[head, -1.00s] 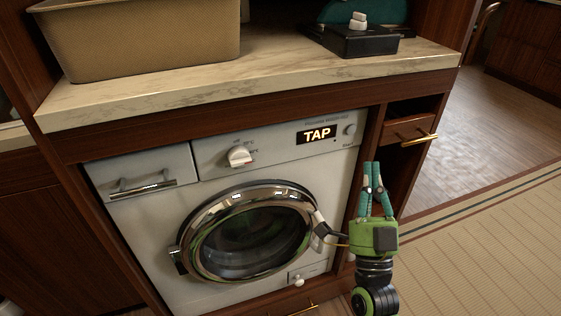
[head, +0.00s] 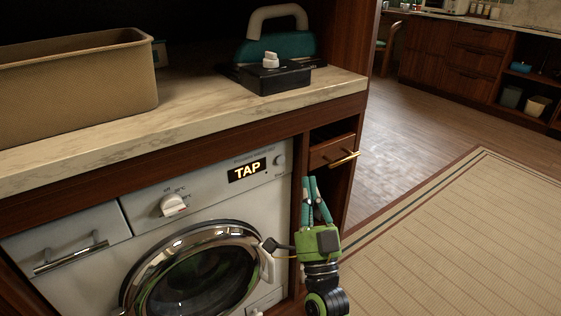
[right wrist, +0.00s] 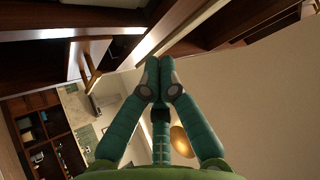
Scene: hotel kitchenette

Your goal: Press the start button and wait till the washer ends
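The white washer (head: 90,285) is built in under a marble counter in the head view. Its round chrome-rimmed door (head: 190,280) is shut and its lower part is cut off by the frame. The lit display (head: 247,169) reads TAP. The round start button (head: 281,160) sits just right of the display. A white knob (head: 173,205) is left of it. My right gripper (head: 311,180) points upward, a little right of and below the button, apart from it. In the right wrist view its fingertips (right wrist: 160,65) meet, with nothing between them. My left gripper is not in view.
A slightly open drawer (head: 332,152) with a brass handle is right of the washer, close above my right gripper. The counter (head: 190,115) holds a tan bin (head: 80,90) and a black device (head: 275,80). Open floor and a rug (head: 440,240) lie to the right.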

